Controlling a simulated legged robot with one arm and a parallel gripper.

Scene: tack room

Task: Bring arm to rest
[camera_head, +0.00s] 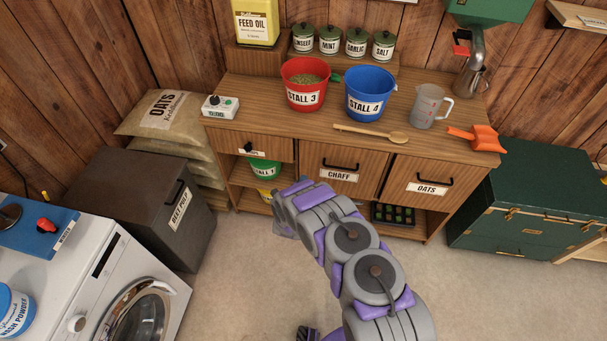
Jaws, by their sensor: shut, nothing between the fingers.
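My arm, grey with purple panels, reaches up from the bottom of the picture and stands out in front of the wooden cabinet (300,146). My gripper (284,226) is at its far end, pointing down and partly hidden by the wrist. It is shut and holds nothing. It is in front of the cabinet's open lower shelf, left of the door labelled CHAFF (340,175). I cannot tell how far it is from the cabinet front.
On the cabinet top stand a red STALL 3 bucket (305,97), a blue STALL 4 bucket (369,104), a wooden spoon (372,132), a measuring jug (427,106) and an orange scoop (482,138). A washing machine (90,288), BEET PULP bin (125,190) and green trunk (530,200) flank the clear floor.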

